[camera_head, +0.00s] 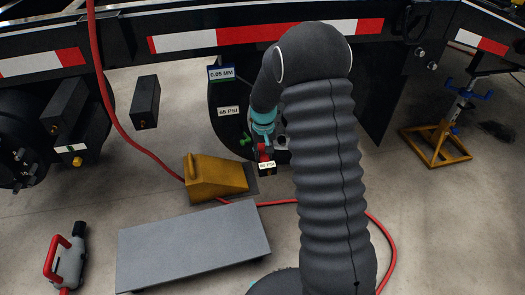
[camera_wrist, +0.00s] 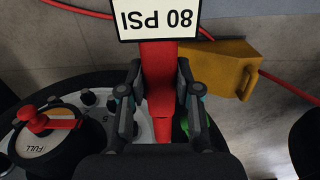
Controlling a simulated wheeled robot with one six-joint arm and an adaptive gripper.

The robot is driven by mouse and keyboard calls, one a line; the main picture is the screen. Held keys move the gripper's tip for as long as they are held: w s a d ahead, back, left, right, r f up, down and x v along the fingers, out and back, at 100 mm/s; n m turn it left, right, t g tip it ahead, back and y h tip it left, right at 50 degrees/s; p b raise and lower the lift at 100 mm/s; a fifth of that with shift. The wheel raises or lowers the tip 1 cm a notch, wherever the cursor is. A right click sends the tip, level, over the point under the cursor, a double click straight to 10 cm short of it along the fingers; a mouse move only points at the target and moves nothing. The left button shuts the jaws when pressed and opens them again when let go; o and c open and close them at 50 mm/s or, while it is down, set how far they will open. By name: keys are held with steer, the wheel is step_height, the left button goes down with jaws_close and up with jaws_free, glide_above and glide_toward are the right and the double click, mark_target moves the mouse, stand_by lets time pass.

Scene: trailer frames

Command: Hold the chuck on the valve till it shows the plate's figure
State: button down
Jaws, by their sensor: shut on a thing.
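My gripper (camera_head: 264,143) reaches down in front of the dark wheel under the trailer; in the wrist view its two fingers (camera_wrist: 158,98) are closed on both sides of the red chuck (camera_wrist: 159,62). The chuck (camera_head: 263,152) has a white display (camera_wrist: 158,18) reading 80 PSI, upside down in the wrist view. A white plate (camera_head: 229,110) on the wheel seems to read 65 PSI. The valve cannot be made out; the chuck and my gripper cover that area, so I cannot tell if they touch.
A yellow wheel chock (camera_head: 212,178) sits on the floor below the wheel. A grey platform (camera_head: 190,245) lies in front. A red hose (camera_head: 125,130) crosses the floor. A red knob (camera_wrist: 45,120) is near my gripper.

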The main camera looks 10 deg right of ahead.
mark_target(266, 162)
steer(key=shift+s+b, duration=0.35)
steer(key=shift+s, duration=2.1)
steer(key=shift+f+b, duration=0.1)
steer(key=shift+b, duration=0.2)
steer(key=b, duration=0.4)
steer(key=shift+w+f+b, duration=0.3)
steer(key=shift+f, duration=0.1)
steer(key=shift+b, duration=0.75)
steer(key=shift+r+b, duration=0.1)
steer(key=shift+b, duration=0.45)
steer(key=shift+r+b, duration=0.15)
steer(key=shift+b, duration=0.2)
steer(key=shift+r, duration=0.3)
steer(key=shift+w+p, duration=0.95)
steer(key=shift+w, duration=1.4)
